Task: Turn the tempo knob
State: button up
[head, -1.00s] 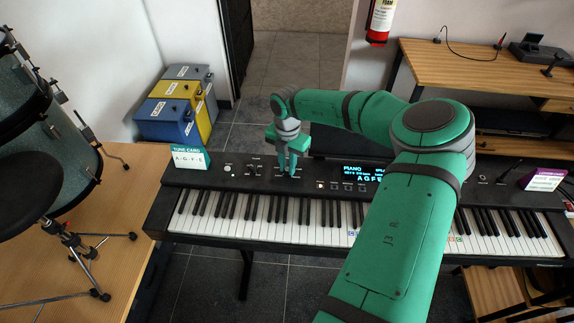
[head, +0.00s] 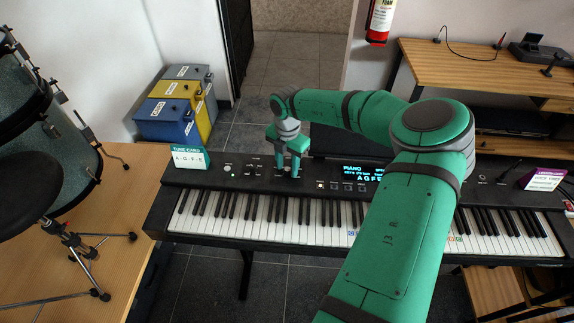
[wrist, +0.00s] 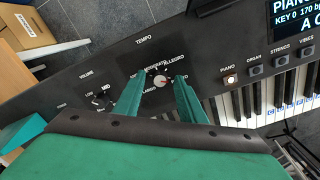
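The tempo knob (wrist: 160,81) is a small round pale knob on the black keyboard panel, under the printed word TEMPO, with tempo words such as MODERATO and ALLEGRO around it. My gripper (wrist: 161,80) is open, with one green finger on each side of the knob and a gap to each. In the head view my gripper (head: 287,167) points down at the panel behind the white keys. There the fingers largely hide the knob. How far the fingertips are above the panel is hard to tell.
The volume knob (wrist: 99,101) is left of the tempo knob. Sound buttons (wrist: 230,79) and a lit display (head: 362,172) are to the right. A tune card (head: 189,158) stands at the keyboard's left end. Piano keys (head: 260,220) run along the front.

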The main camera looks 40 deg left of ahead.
aim_at(287, 169)
notch_tip(287, 169, up, 11)
dwell(0.7)
jog(key=shift+f, duration=0.15)
